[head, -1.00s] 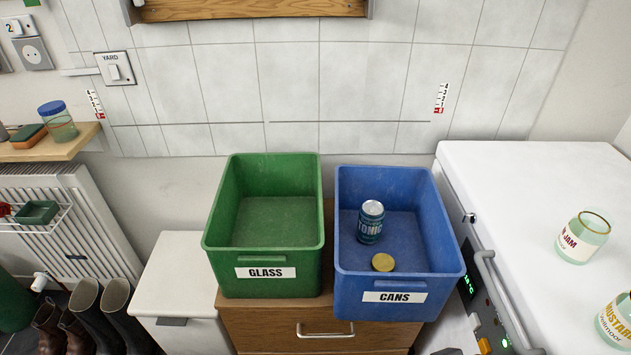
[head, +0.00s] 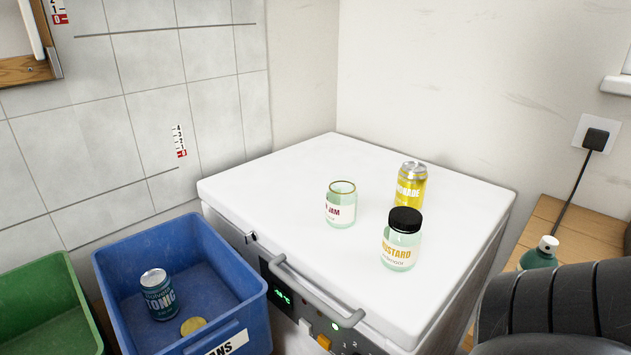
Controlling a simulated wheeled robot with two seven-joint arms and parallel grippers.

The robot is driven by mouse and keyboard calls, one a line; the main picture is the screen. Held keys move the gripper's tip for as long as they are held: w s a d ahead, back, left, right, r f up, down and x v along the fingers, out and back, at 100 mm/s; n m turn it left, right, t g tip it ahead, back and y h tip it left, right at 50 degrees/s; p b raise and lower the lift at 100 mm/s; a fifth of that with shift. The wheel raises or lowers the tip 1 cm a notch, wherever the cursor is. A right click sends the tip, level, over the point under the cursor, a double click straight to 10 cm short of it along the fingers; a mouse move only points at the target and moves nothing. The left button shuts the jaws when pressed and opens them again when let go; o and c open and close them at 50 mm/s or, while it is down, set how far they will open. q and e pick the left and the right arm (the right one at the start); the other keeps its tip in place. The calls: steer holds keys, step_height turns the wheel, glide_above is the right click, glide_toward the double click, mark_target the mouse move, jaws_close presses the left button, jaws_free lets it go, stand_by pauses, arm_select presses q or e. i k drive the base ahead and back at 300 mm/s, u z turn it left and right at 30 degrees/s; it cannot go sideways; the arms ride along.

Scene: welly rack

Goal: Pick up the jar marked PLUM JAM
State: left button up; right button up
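A pale green glass jar (head: 341,205) stands upright and lidless on the white chest freezer in the head view. Its label is partly turned away; I can read "JAM" in red, and the word before it is mostly hidden. A jar marked MUSTARD (head: 401,241) with a black lid stands in front of it to the right. A black ribbed shape fills the lower right corner and seems to be part of my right arm. Neither gripper shows.
A yellow can (head: 410,186) stands behind the mustard jar on the freezer top (head: 275,185). A blue bin (head: 112,275) holds a tonic can (head: 158,294) and a gold lid (head: 193,326). A green bin (head: 35,283) is at left. The freezer's left part is clear.

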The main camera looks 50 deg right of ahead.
mark_target(341, 199)
steer(key=z, duration=1.7)
